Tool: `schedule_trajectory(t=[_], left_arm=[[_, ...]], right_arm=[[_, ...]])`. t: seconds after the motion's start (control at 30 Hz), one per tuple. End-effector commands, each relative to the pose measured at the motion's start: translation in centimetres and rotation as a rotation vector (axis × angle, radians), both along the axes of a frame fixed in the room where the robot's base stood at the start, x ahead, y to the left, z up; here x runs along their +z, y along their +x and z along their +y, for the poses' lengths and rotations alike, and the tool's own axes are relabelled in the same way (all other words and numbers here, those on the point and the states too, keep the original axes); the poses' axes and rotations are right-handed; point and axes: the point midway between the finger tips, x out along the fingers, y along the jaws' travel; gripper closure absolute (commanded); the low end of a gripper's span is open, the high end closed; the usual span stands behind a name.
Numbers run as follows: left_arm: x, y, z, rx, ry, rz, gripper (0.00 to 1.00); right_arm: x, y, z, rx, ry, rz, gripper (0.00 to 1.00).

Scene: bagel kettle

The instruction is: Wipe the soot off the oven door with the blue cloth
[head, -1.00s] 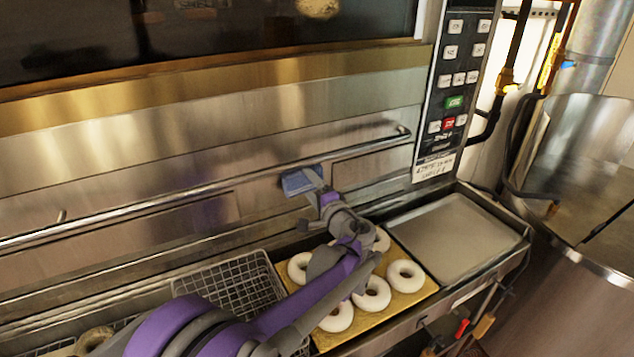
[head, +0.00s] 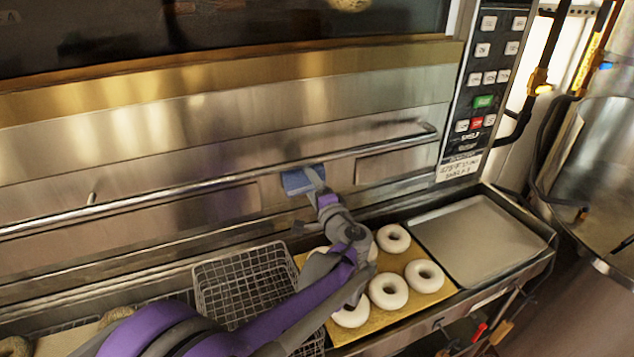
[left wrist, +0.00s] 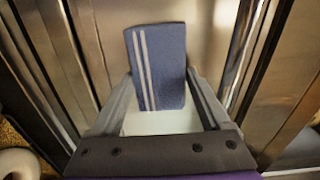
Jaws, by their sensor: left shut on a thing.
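The blue cloth (head: 296,182) is at the metal front of the oven door (head: 215,205), just below the long handle bar (head: 220,182). In the left wrist view the cloth (left wrist: 165,65) is a flat blue piece with pale stripes along its left side. My left gripper (head: 316,180) is shut on the cloth, its fingers on either side of it. Whether the cloth touches the metal I cannot tell. A dark smear (head: 388,124) shows above the bar's right end; soot or shadow, I cannot tell. My right gripper is not in view.
Below the door, a shelf holds a wire basket (head: 240,280), a golden board (head: 440,293) with several white rings (head: 388,291), and an empty metal tray (head: 485,240). A button panel (head: 487,85) stands right of the door. My left arm passes over the basket and board.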

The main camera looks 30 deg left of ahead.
Motion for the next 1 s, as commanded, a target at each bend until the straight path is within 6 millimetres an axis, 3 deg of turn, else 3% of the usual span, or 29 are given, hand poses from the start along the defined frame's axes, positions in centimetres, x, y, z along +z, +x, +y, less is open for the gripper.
schedule_trajectory(t=[0.2, 0.53, 1.0], left_arm=[[0.0, -1.5, 1.1, 0.001, 0.000, 0.000, 0.64], [0.0, -1.6, 1.1, -0.002, 0.000, 0.000, 0.64], [0.0, -4.4, -2.3, -0.005, 0.000, 0.000, 0.64]], right_arm=[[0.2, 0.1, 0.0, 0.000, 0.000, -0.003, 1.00], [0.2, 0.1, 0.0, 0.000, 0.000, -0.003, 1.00], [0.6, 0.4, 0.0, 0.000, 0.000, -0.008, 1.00]])
